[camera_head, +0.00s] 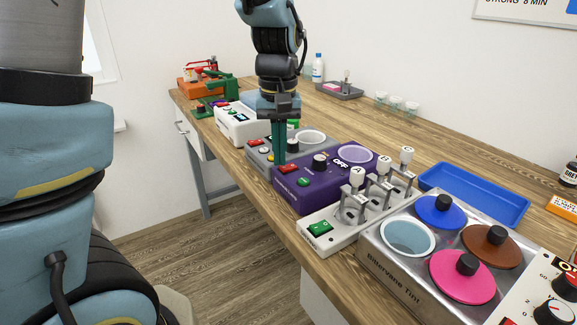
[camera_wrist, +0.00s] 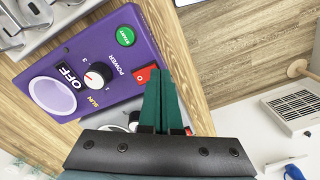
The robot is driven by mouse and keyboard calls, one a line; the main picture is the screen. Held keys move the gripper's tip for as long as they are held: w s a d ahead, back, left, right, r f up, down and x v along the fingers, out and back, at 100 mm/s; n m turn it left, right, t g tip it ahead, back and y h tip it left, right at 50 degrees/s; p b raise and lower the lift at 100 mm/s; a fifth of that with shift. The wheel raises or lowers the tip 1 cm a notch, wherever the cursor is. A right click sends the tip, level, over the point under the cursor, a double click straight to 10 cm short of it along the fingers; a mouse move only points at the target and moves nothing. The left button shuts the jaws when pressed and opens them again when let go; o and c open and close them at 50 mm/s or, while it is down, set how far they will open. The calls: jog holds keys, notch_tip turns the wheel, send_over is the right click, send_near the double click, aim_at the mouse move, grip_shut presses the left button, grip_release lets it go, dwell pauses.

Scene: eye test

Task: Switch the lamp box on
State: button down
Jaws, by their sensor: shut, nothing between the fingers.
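The lamp box appears to be the purple box (camera_head: 300,194) on the bench; it also shows in the wrist view (camera_wrist: 112,50). It has a red power rocker (camera_wrist: 144,74), a green START button (camera_wrist: 125,36), a white dial with a black knob (camera_wrist: 97,76) and a pale oval window (camera_wrist: 52,96). Its display (camera_wrist: 72,75) reads OFF. My gripper (camera_head: 279,162) points down with its green fingers together and empty. In the wrist view the fingertips (camera_wrist: 160,75) are right beside the red rocker and overlap its edge; I cannot tell whether they touch it.
A grey box (camera_head: 260,152) and a white box (camera_head: 236,124) stand behind the purple box. A white unit with clamps (camera_head: 330,232) and a metal pot warmer (camera_head: 388,270) stand in front. A blue tray (camera_head: 490,199) lies at the right.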

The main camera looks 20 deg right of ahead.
jog(key=shift+f+b, duration=0.3)
jog(key=shift+f, duration=0.3)
jog(key=shift+r, duration=0.15)
notch_tip(320, 180, up, 7)
jog(key=p, duration=0.6)
jog(key=shift+p, duration=0.3)
dwell(0.4)
jog(key=w+a+f+n+t, duration=0.1)
jog(key=a+f, duration=0.3)
jog(key=a, duration=2.1)
jog(key=shift+a+n+t, duration=0.2)
jog(key=shift+n+t, duration=0.1)
jog(key=shift+n, duration=0.5)
